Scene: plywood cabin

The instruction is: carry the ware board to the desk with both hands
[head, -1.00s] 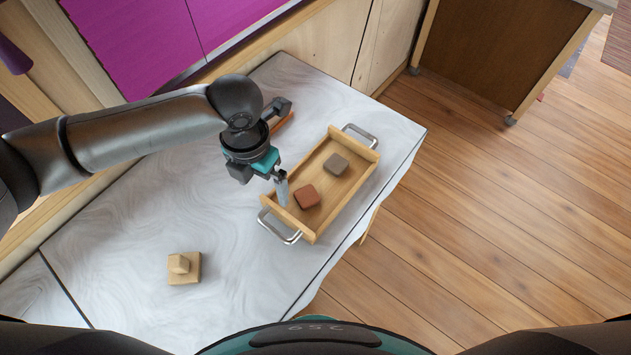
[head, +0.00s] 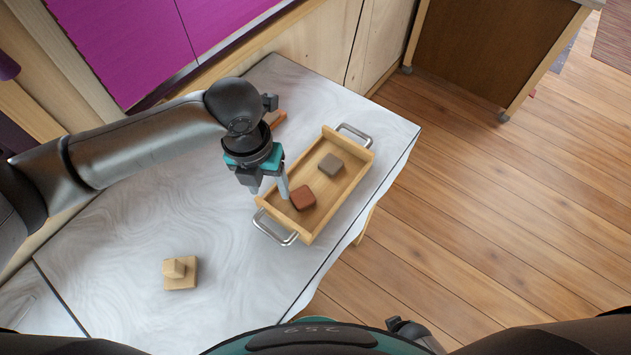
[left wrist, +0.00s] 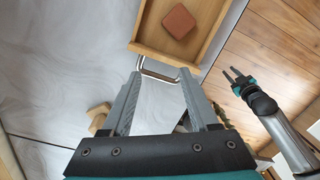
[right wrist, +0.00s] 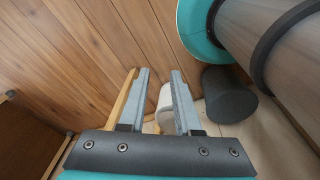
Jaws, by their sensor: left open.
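The ware board (head: 333,196) is a light wooden tray with raised ends and metal handles, lying on the white marbled desk-like top. A red-brown block (head: 303,197) and a grey-brown block (head: 331,165) rest in it. My left gripper (head: 270,187) is open above the tray's near left end. In the left wrist view, the near handle (left wrist: 158,72) shows around the open fingertips (left wrist: 161,76), with nothing gripped. My right gripper (right wrist: 158,72) is open and empty over the floor, away from the board; its arm also shows in the left wrist view (left wrist: 262,104).
A small wooden piece on a square base (head: 180,273) stands on the marbled top (head: 120,235) at lower left. An orange-brown item (head: 278,119) lies behind my left gripper. Plank floor (head: 470,210) is open at right; a brown wheeled cabinet (head: 490,50) stands beyond.

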